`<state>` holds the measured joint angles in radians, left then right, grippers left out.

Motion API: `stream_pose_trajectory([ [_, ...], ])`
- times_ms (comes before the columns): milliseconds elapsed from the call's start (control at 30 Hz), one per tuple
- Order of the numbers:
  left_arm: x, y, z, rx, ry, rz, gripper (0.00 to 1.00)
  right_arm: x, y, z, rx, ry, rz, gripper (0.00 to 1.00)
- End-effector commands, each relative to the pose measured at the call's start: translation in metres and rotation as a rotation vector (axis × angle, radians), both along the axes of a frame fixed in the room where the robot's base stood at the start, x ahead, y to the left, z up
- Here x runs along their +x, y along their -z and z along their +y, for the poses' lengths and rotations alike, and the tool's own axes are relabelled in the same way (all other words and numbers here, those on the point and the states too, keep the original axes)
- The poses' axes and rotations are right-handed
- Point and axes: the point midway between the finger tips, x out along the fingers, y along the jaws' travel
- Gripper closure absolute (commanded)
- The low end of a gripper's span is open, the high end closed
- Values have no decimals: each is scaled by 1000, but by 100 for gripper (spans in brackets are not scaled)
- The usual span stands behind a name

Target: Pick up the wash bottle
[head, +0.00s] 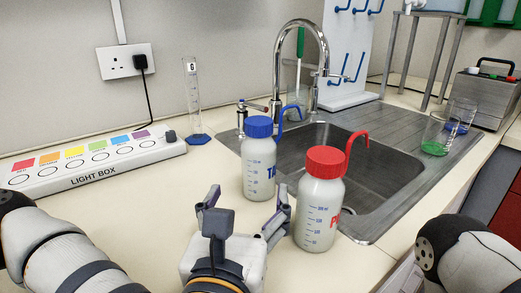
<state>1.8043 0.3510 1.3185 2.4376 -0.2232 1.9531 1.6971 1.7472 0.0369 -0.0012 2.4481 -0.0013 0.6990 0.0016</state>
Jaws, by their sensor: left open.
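Two white wash bottles stand upright on the counter. The blue-capped wash bottle (259,165) has a blue spout and partly hidden blue lettering. The red-capped wash bottle (318,212) stands nearer and to the right, with a red spout and partly hidden red lettering. My left gripper (246,193) is open and empty, with its fingers pointing toward the blue-capped bottle from the near side. Its right finger is beside the red-capped bottle's left side. I cannot tell whether any finger touches a bottle. My right gripper is out of view; only part of that arm shows.
A steel sink (370,180) with a tall tap (324,55) lies behind and right of the bottles. A light box (90,160) and a measuring cylinder (193,95) stand at the back left. A beaker with green liquid (437,135) is on the right.

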Motion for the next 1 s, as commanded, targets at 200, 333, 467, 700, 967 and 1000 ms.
stream_pose_trajectory([
  [200, 46, 2, -6, 0, -4, 1, 27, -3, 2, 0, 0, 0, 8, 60],
  [333, 61, 2, -9, 1, -3, 1, 27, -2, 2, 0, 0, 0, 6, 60],
  [467, 87, 5, -15, 0, -4, -1, 27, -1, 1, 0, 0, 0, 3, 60],
  [700, 105, 6, -18, -1, 0, 2, 27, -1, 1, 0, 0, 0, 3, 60],
  [967, 105, 6, -18, -1, 0, 2, 54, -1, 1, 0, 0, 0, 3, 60],
  [1000, 105, 6, -18, -1, 0, 2, 61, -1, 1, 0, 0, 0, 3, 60],
])
